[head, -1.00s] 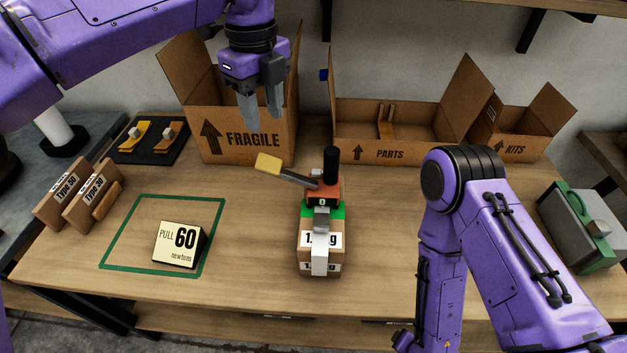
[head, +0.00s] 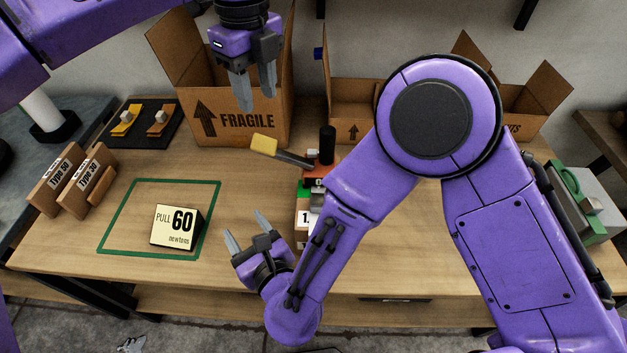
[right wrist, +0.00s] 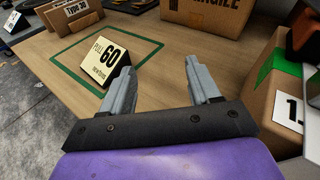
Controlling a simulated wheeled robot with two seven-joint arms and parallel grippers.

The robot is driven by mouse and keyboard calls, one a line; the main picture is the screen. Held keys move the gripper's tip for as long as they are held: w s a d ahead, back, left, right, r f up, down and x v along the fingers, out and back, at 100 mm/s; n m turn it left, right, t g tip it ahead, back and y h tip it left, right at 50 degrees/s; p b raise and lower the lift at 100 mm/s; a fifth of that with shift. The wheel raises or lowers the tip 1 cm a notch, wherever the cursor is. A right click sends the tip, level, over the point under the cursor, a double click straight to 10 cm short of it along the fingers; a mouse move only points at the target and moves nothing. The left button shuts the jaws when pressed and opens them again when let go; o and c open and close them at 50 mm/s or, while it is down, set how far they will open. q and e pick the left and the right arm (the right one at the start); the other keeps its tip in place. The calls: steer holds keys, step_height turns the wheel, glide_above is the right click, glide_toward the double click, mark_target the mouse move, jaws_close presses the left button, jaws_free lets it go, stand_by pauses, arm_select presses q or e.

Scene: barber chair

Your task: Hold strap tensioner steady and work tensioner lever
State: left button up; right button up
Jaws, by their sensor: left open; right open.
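The strap tensioner (head: 318,173) is orange-red with a black upright post and a lever with a yellow grip (head: 264,144) angled up to the left. It sits on a small carton (head: 302,225) with a green band; my right arm hides much of both. In the right wrist view the carton (right wrist: 272,108) is at the right edge. My left gripper (head: 256,98) is open and empty, pointing down above and behind the yellow grip. My right gripper (head: 246,228) is open and empty, left of the carton near the table's front; it also shows in the right wrist view (right wrist: 162,80).
A block marked PULL 60 newtons (head: 176,227) stands inside a green outline (head: 119,217) on the left. A FRAGILE box (head: 240,128) and a PARTS box (head: 350,103) stand behind. Type 50 blocks (head: 72,178) are far left. A grey-green case (head: 582,205) is at right.

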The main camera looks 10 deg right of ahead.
steer(key=w+d+r+m+t+h, duration=0.3)
steer(key=d+r+m+h, duration=0.3)
steer(key=d+h, duration=0.15)
steer(key=m+h, duration=0.5)
glide_toward(326, 147)
steer(key=shift+w+r, duration=0.1)
steer(key=shift+w, duration=0.4)
steer(key=x, duration=1)
steer(key=shift+w+d, duration=0.2)
steer(key=shift+d, duration=0.05)
arm_select(q)
steer(key=shift+c, duration=0.3)
arm_select(e)
jaws_close()
arm_select(q)
steer(key=shift+r, duration=0.15)
steer(key=c, duration=0.5)
steer(key=r+n, duration=0.1)
steer(key=n, duration=0.1)
steer(key=r+n, duration=0.2)
steer(key=n, duration=0.1)
steer(key=r+n+h, duration=0.1)
steer(key=r+n, duration=0.1)
steer(key=shift+s+d+r, duration=0.1)
steer(key=shift+s+d, duration=0.05)
steer(key=shift+d, duration=0.1)
jaws_close()
